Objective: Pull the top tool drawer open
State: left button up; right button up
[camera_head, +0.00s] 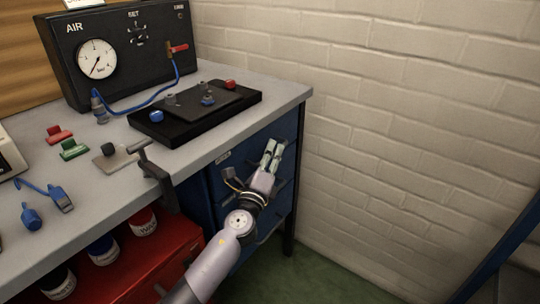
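The blue tool drawer cabinet (285,140) stands under the right end of the workbench. Its top drawer front is just below the bench top, with a small pale label (223,156) near its left end. The drawers look shut. My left gripper (271,148) reaches up from below, in front of the upper drawers. Its two pale fingertips point up at the top drawer front and lie close together. I cannot tell whether they touch the drawer or a handle, as the gripper and arm hide much of the front. My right gripper is not in view.
The grey workbench (290,93) holds a black AIR panel (115,75) with a gauge, a black plate (240,97) and small fittings. A clamp (157,178) hangs over the bench edge. A red cabinet (165,255) with jars stands left of my arm. A brick wall (420,130) bounds the right.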

pick_arm(q)
grip_shut()
jog(key=shift+f, duration=0.1)
dwell(0.5)
